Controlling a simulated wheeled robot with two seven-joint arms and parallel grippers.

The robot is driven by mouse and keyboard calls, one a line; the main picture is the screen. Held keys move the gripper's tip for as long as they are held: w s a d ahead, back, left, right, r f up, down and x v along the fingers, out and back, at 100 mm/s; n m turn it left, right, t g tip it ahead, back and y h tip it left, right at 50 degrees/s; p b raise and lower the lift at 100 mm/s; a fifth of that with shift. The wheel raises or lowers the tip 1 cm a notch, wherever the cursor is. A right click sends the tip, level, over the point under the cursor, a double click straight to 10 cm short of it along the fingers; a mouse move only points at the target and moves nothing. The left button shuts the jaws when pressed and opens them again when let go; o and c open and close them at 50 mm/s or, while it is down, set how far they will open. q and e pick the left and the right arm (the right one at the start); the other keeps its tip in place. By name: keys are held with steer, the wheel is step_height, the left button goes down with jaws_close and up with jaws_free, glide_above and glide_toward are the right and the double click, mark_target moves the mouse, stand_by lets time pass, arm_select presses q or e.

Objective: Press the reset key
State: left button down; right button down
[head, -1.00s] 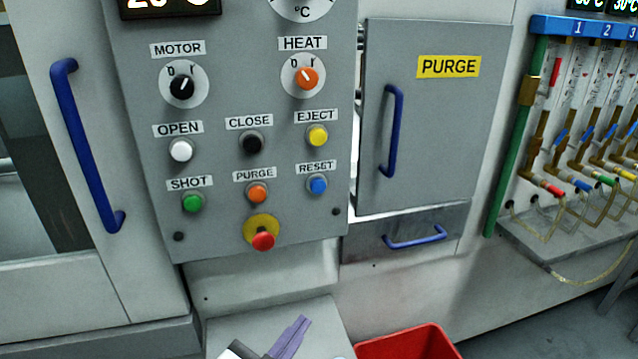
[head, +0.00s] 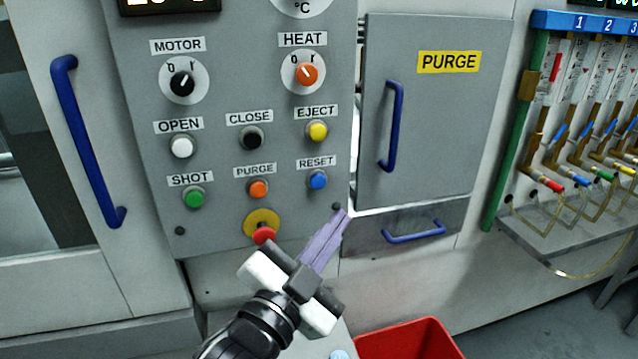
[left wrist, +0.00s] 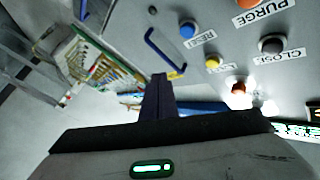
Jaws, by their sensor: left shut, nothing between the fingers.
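The reset key is a blue round button (head: 318,180) under the RESET label on the grey control panel (head: 225,105). It also shows in the left wrist view as the blue button (left wrist: 188,28). My left gripper (head: 345,215) has purple fingers, shut and empty. In the head view its tips appear below and slightly right of the blue button, near the panel's lower right corner. In the left wrist view the shut fingers (left wrist: 158,80) point up, apart from the button in the picture. My right gripper is not in view.
Nearby are an orange PURGE button (head: 258,189), a yellow EJECT button (head: 317,131) and a red stop knob (head: 264,235) on yellow. A grey PURGE door (head: 435,130) with a blue handle is at the right. A red bin (head: 410,343) stands below.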

mark_target(318, 182)
arm_select(q)
steer(key=w+a+b, duration=0.1)
steer(key=w+a, duration=0.1)
steer(key=w, duration=0.5)
steer(key=shift+w+a, duration=0.25)
steer(key=shift+w, duration=0.15)
steer(key=shift+w, duration=0.1)
stand_by(1.6)
steer(key=shift+w+a, duration=0.15)
steer(key=shift+w, duration=0.15)
steer(key=shift+w+a+p, duration=0.15)
steer(key=shift+w+p, duration=0.15)
steer(key=shift+w, duration=0.1)
stand_by(0.9)
steer(key=shift+s, duration=0.1)
steer(key=shift+s+d+p, duration=0.3)
steer(key=shift+s+p, duration=0.1)
steer(key=shift+s, duration=0.35)
